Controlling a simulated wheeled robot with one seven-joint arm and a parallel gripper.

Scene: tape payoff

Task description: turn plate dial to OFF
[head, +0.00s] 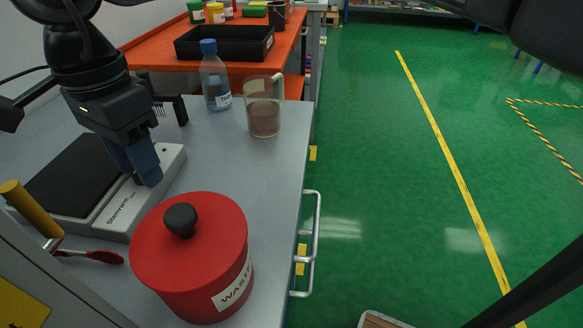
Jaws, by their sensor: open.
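The hot plate (110,216) stands on the grey bench at the left, with a flat black top (72,178) and a pale control strip bearing printed lettering. My gripper (142,180) points down over the middle of the strip, its blue fingers just above or touching it. The jaws are open, though the gap between the fingers hardly shows from here. No dial shows on the visible parts of the strip. My gripper covers its middle, so I cannot tell the dial's setting or whether the fingers are around it.
A red lidded waste pot (200,285) stands close in front of the plate. A bottle with a blue cap (214,82) and a glass mug (264,110) stand behind. A black tray (226,45) sits on the orange bench. A red-handled tool (92,256) lies near the plate.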

